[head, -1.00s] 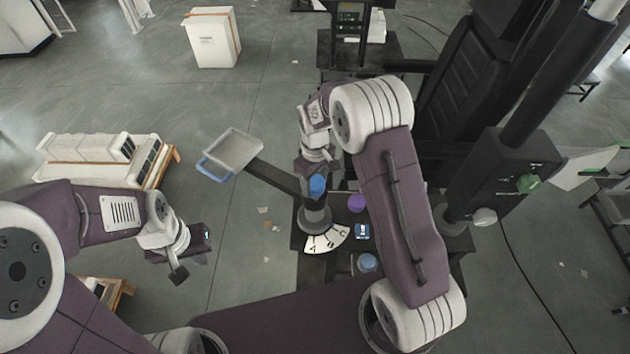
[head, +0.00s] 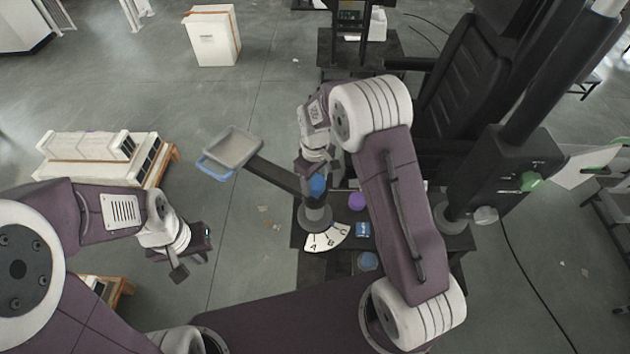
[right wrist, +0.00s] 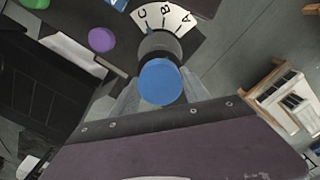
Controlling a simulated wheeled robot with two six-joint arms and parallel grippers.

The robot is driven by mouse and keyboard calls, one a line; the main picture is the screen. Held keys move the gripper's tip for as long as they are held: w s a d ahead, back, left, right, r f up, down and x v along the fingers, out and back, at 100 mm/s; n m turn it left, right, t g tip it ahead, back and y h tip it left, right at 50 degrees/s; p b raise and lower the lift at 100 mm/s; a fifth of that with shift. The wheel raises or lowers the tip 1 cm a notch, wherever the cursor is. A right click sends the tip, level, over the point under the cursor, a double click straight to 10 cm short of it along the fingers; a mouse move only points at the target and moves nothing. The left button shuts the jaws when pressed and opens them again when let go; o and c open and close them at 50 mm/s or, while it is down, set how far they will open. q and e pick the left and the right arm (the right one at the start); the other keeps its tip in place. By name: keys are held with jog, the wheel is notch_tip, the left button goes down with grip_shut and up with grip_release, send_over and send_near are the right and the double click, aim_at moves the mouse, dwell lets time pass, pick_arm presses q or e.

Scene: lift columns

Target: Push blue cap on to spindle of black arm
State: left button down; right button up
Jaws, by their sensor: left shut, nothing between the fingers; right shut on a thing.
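The blue cap (head: 317,186) is between the fingers of my right gripper (head: 315,174), which is shut on it. The cap is directly over the grey round post (head: 316,217) where the black arm (head: 275,175) pivots. In the right wrist view the blue cap (right wrist: 160,82) lines up with the post and hides its top, so I cannot tell whether it is seated on the spindle. My left gripper (head: 207,241) is shut and empty, well left of the post.
A white dial marked A, B, C (head: 327,238) lies before the post. A purple knob (head: 356,201), a blue label (head: 363,229) and another blue disc (head: 368,261) are on the dark stand to the right. A lift column with a green knob (head: 531,181) stands further right.

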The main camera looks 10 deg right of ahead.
jog(key=shift+s+f, duration=0.2)
jog(key=shift+f, duration=0.15)
dwell(1.1)
jog(key=o, duration=1.5)
jog(key=shift+c, duration=0.2)
jog(key=shift+w, duration=0.15)
jog(key=o, duration=0.5)
jog(key=shift+c, duration=0.2)
jog(key=shift+r, duration=0.1)
jog(key=shift+r+p, duration=0.9)
jog(key=shift+r, duration=0.15)
